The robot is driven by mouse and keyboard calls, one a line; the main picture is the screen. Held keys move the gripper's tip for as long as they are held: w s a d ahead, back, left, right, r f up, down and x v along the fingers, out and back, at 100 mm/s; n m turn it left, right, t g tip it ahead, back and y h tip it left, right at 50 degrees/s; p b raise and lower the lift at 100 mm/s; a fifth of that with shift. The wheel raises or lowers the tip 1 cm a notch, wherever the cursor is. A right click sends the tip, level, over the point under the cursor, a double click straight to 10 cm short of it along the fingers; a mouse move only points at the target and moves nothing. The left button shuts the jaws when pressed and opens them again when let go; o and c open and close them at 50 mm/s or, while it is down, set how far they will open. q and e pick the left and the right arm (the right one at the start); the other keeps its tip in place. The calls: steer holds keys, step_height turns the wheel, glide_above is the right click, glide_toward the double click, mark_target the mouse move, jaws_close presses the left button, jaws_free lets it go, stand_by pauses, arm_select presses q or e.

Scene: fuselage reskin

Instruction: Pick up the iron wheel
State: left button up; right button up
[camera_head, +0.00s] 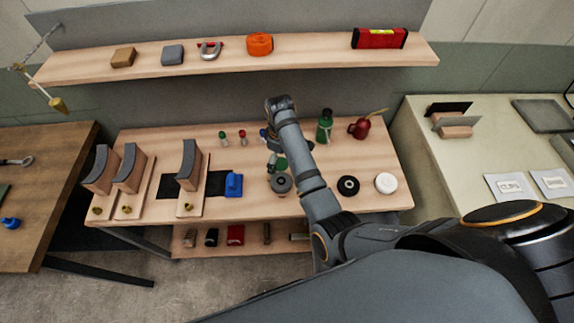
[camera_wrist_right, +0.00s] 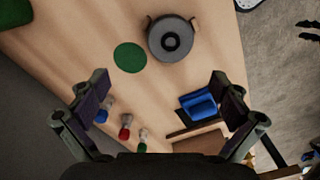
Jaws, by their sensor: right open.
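The iron wheel appears to be the grey round wheel (camera_head: 281,183) with a dark centre, lying on the middle workbench. In the right wrist view the wheel (camera_wrist_right: 160,48) lies flat at the top, beyond the fingertips, with small tabs at its rim. My right gripper (camera_head: 275,152) hangs over the bench behind the wheel, partly hidden by its own arm. In the right wrist view the gripper (camera_wrist_right: 161,88) is open with nothing between its fingers. Dark finger-like tips at that view's right edge may be my left gripper (camera_wrist_right: 309,31); their state is unclear.
A flat green disc (camera_wrist_right: 130,57) lies beside the wheel. A blue object (camera_head: 234,184) stands left of it. A black wheel (camera_head: 348,186) and white disc (camera_head: 386,183) lie right. A green bottle (camera_head: 325,127) and red oil can (camera_head: 360,128) stand behind. A shelf (camera_head: 200,69) runs above.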

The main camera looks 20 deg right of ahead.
mark_target(281, 180)
steer(key=f, duration=0.1)
steer(key=s+f, duration=0.1)
steer(key=a+f, duration=0.1)
steer(key=shift+s+a+f+p, duration=0.1)
steer(key=shift+s+f+p, duration=0.15)
steer(key=shift+s+p, duration=0.05)
steer(key=f, duration=0.2)
steer(key=shift+d+f+p, duration=0.2)
steer(key=shift+f+p, duration=0.1)
steer(key=shift+p, duration=0.05)
step_height(281, 180, down, 3)
steer(key=shift+s+a+r, duration=0.1)
steer(key=shift+s, duration=0.05)
steer(key=shift+f, duration=0.6)
steer(key=c, duration=1.7)
arm_select(q)
steer(key=s+a, duration=0.1)
steer(key=s+r, duration=0.1)
steer(key=s, duration=0.1)
steer(key=shift+s+a+r, duration=0.15)
steer(key=shift+a+r, duration=0.05)
steer(key=shift+a, duration=0.2)
arm_select(e)
steer(key=shift+c, duration=0.7)
